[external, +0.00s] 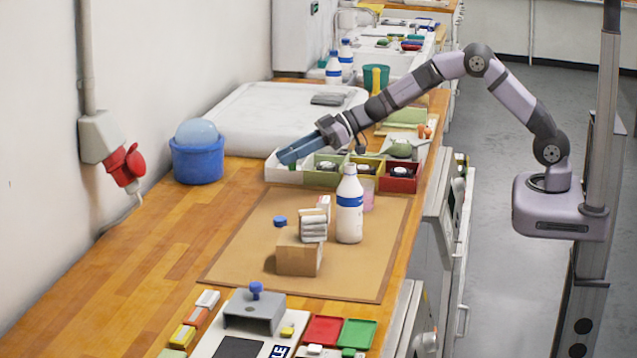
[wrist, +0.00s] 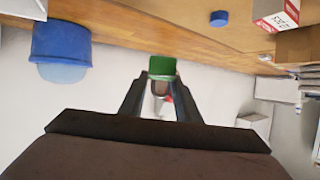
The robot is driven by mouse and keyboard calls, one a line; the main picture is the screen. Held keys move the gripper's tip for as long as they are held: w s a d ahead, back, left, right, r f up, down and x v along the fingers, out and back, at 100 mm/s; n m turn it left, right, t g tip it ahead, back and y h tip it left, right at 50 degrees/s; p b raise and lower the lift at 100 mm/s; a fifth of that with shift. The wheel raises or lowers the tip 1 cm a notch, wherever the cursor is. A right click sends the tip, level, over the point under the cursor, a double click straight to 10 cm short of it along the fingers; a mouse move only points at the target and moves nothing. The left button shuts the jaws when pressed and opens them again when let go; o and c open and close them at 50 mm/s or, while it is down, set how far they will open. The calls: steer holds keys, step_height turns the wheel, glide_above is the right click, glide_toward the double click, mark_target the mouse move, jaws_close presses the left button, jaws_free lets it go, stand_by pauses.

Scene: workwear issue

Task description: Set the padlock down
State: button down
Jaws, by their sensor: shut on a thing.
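My gripper (external: 284,157) is held level above the row of small bins at the back of the bench, pointing left toward the wall. In the wrist view, which is upside down, my gripper (wrist: 161,90) is shut on a small green block-like thing (wrist: 162,66), apparently the padlock, between its fingertips. A greyish part shows beside the green part, but its shape is unclear. I cannot make out the held thing in the external view. The white bin (external: 283,174) is below the fingers, with green (external: 322,179), yellow (external: 364,183) and red (external: 398,184) bins to its right.
A blue bucket (external: 197,162) with a pale ball stands left of the bins. A white bottle (external: 349,208), a cardboard box (external: 297,257) and a blue cap (external: 280,221) are on the brown mat (external: 240,262). The wooden bench (external: 140,270) is clear at left.

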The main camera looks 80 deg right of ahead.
steer(key=shift+f+b, duration=0.55)
steer(key=shift+f, duration=4.35)
steer(key=shift+f, duration=0.1)
steer(key=c, duration=1.3)
jaws_free()
steer(key=shift+f, duration=0.1)
